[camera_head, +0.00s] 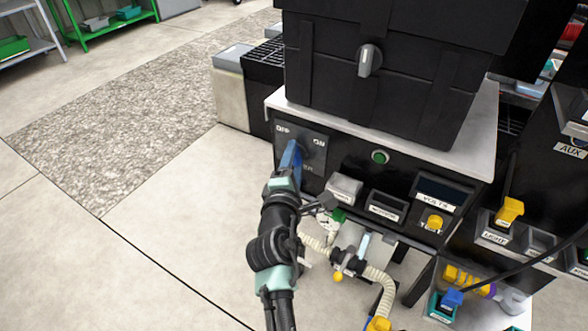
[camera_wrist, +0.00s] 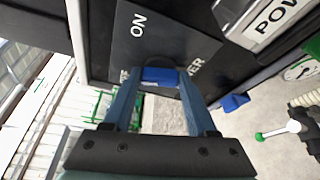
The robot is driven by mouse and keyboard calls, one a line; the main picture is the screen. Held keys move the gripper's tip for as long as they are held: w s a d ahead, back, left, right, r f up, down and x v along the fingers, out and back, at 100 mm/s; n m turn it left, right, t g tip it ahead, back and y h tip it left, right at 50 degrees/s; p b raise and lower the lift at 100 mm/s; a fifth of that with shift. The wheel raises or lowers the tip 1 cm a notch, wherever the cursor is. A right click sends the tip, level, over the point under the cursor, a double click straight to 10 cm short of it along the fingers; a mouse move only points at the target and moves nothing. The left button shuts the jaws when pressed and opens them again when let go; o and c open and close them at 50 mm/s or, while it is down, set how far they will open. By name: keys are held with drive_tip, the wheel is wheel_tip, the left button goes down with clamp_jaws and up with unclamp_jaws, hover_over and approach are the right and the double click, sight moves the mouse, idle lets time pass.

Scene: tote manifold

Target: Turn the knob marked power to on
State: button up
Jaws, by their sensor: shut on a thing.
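The power panel (camera_head: 315,178) is a dark plate on the front of the black cabinet, with OFF at its upper left and ON at its upper right in the head view. The word POWER is partly hidden. My gripper (camera_head: 291,149) has its blue fingers at this panel. In the wrist view, the fingers are shut on a blue knob (camera_wrist: 160,76), one finger on each side. The ON label shows above the knob in the wrist view, with the end of POWER beside it. My fingers hide most of the knob in the head view, so I cannot tell which mark it points to.
A green button (camera_head: 380,157) and small labelled boxes lie to the right on the cabinet front. A black case with a grey knob (camera_head: 370,60) stands on top. A ribbed hose (camera_head: 378,280) and a gauge are low, right of my arm.

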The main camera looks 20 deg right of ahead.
drive_tip(key=f+m+b, duration=0.1)
drive_tip(key=m+b, duration=0.1)
drive_tip(key=b, duration=0.2)
drive_tip(key=shift+f+m+t+b, duration=0.1)
drive_tip(key=shift+m+t+b, duration=0.2)
drive_tip(key=shift+t, duration=0.1)
drive_tip(key=m+b, duration=0.2)
drive_tip(key=b, duration=0.2)
drive_tip(key=m+t+h+b, duration=0.1)
drive_tip(key=m+b, duration=0.1)
drive_tip(key=b, duration=0.2)
drive_tip(key=shift+f+h+b, duration=0.2)
drive_tip(key=shift+h+b, duration=0.1)
drive_tip(key=shift+b, duration=0.1)
drive_tip(key=m+h+b, duration=0.1)
drive_tip(key=m+b, duration=0.2)
drive_tip(key=b, duration=0.3)
drive_tip(key=shift+t+b, duration=0.4)
drive_tip(key=m+h+b, duration=0.1)
drive_tip(key=m+b, duration=0.1)
drive_tip(key=b, duration=0.1)
drive_tip(key=shift+w+r, duration=0.1)
drive_tip(key=shift+r+m+b, duration=0.15)
drive_tip(key=shift+m+b, duration=0.25)
drive_tip(key=shift+b, duration=0.3)
drive_tip(key=shift+r+m, duration=0.15)
drive_tip(key=shift+m, duration=0.15)
drive_tip(key=o, duration=1.4)
drive_tip(key=shift+c, duration=0.2)
